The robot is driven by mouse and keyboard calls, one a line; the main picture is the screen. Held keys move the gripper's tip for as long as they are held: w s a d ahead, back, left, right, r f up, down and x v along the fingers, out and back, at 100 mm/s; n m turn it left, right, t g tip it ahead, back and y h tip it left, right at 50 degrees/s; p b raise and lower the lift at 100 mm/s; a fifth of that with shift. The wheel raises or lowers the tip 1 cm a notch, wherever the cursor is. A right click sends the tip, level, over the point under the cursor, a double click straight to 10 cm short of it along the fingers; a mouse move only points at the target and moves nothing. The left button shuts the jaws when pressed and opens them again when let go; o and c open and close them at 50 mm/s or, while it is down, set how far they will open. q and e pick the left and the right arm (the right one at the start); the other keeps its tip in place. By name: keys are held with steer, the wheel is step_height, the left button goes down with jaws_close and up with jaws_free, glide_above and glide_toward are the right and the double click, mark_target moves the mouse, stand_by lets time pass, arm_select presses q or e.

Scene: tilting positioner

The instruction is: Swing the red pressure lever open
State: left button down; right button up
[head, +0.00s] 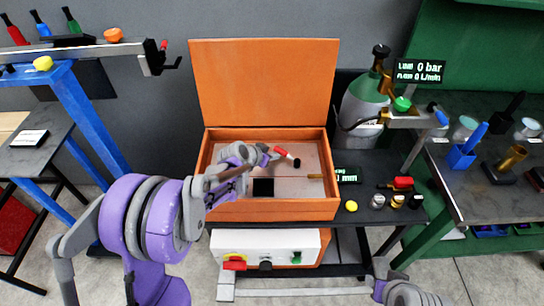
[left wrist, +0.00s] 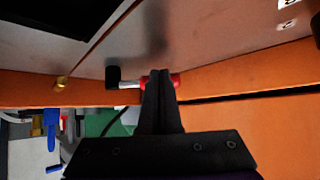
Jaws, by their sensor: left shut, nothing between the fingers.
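The red lever (head: 281,151) is on the inner back wall of the open orange box (head: 265,210). It has a red hub, a short silver rod and a black knob (head: 297,163) pointing right and down. In the left wrist view its black knob (left wrist: 113,77) and rod show left of the fingers, and the red hub (left wrist: 175,81) is partly hidden behind them. My left gripper (head: 266,156) is inside the box, shut and empty, right beside the hub. Its fingers also show in the left wrist view (left wrist: 160,82); whether they touch the lever I cannot tell. My right gripper is not in view.
The box's raised orange lid (head: 264,80) stands behind. A brass pin (head: 315,176) is at its right wall. A white control unit (head: 285,243) is below. A gas bottle (head: 364,105) and several small knobs stand to the right. A blue-legged bench (head: 85,115) is at left.

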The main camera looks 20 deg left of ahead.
mark_target(278, 148)
arm_select(q)
steer(key=shift+w, duration=0.1)
steer(key=shift+w+m, duration=0.2)
steer(key=shift+m, duration=0.1)
steer(key=shift+w+h, duration=0.1)
steer(key=shift+h, duration=0.3)
steer(key=shift+w+m+g+h, duration=0.6)
steer(key=shift+w+m, duration=0.1)
steer(key=shift+m, duration=0.4)
steer(key=shift+w+d+m+g+h+p, duration=0.1)
steer(key=shift+w+m+g+h+p, duration=0.25)
steer(key=shift+w+m+g+h, duration=0.45)
steer(key=shift+w+d, duration=0.25)
steer(key=shift+w, duration=0.05)
steer(key=shift+w, duration=0.1)
